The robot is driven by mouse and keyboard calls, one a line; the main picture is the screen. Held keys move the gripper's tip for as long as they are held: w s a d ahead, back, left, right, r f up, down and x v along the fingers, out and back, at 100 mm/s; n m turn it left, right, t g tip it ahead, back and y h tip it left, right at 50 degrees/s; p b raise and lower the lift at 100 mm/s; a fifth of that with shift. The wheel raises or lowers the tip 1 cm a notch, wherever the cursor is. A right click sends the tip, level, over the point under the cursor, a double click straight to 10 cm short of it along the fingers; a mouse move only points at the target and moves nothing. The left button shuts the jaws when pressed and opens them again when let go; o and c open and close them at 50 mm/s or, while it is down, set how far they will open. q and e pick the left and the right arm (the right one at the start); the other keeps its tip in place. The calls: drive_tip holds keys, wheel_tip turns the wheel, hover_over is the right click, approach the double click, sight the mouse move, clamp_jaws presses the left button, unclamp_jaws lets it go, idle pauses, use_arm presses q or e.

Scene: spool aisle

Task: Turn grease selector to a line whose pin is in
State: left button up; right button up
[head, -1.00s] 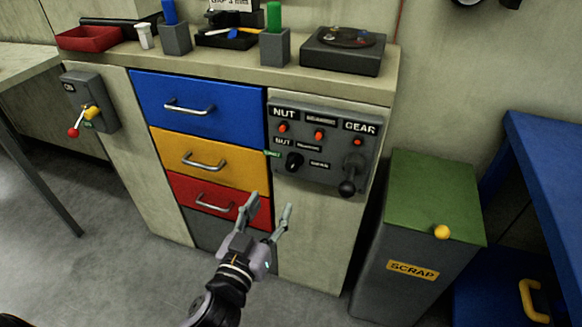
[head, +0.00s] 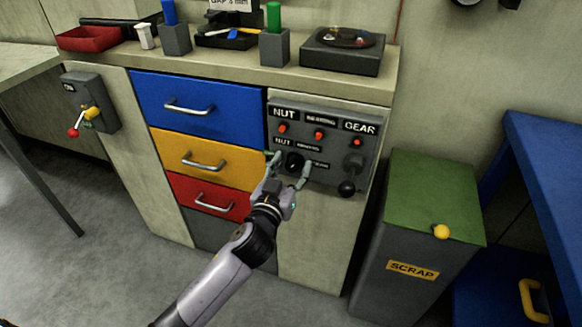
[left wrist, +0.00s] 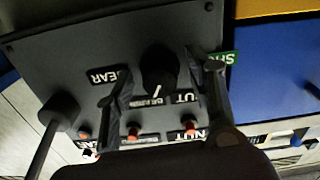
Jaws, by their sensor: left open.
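The black selector knob (head: 294,161) is on the grey panel (head: 330,185), below a row of red pins marked NUT (head: 282,128), a middle label hard to read (head: 318,135) and GEAR (head: 357,142). My left gripper (head: 288,169) is open, its fingers on either side of the knob. In the left wrist view, the knob (left wrist: 159,68) stands between the spread fingers (left wrist: 167,72), with gaps. Its white mark points toward the middle label. I cannot tell which pins are in. My right gripper is not in view.
A lever with a black ball (head: 347,187) sticks out of the panel just right of the knob. Blue, yellow and red drawers (head: 200,122) with handles are at the left. A scrap bin (head: 410,268) stands at the right. The floor in front is clear.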

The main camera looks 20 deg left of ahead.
use_arm(q)
drive_tip(key=c, duration=1.2)
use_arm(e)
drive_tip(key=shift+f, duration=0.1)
use_arm(q)
drive_tip(key=shift+o, duration=0.2)
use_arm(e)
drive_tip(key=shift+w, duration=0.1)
use_arm(q)
drive_tip(key=m+p, duration=0.2)
drive_tip(key=m, duration=0.2)
drive_tip(key=shift+r+p, duration=0.1)
drive_tip(key=shift+p, duration=0.2)
drive_tip(key=m+p, duration=0.2)
drive_tip(key=m, duration=0.4)
drive_tip(key=shift+m+p, duration=0.35)
drive_tip(key=shift+m, duration=0.75)
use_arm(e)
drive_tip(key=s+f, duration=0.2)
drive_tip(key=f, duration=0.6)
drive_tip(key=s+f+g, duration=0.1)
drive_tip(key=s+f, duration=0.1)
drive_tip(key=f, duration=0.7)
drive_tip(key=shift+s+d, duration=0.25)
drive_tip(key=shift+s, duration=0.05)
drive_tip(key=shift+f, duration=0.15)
